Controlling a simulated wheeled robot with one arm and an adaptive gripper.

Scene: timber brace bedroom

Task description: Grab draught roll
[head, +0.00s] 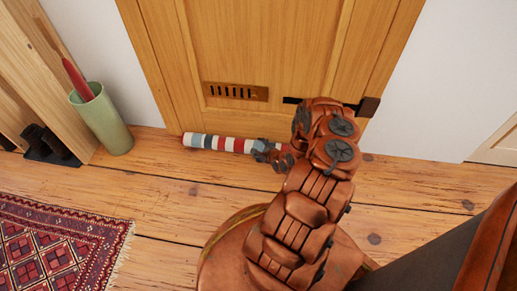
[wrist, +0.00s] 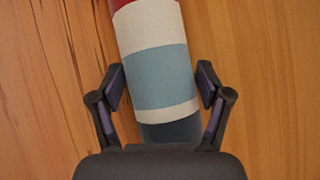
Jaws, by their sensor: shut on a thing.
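The draught roll (head: 213,142) is a long striped tube in red, white, blue and dark grey. It lies on the wooden floor along the foot of the wooden door in the head view. My gripper (head: 272,155) is at its right end. In the wrist view the roll (wrist: 158,75) runs up between the two fingers of my gripper (wrist: 163,88), which are shut on it near its blue and white bands. The roll's far end is out of the wrist view, and my arm hides part of its right end in the head view.
The door (head: 265,50) with a vent plate stands behind the roll. A green bin (head: 103,120) with a red rolled item stands at the left, beside dark shoes (head: 45,143). A patterned rug (head: 60,245) lies at the lower left. Floor between rug and door is clear.

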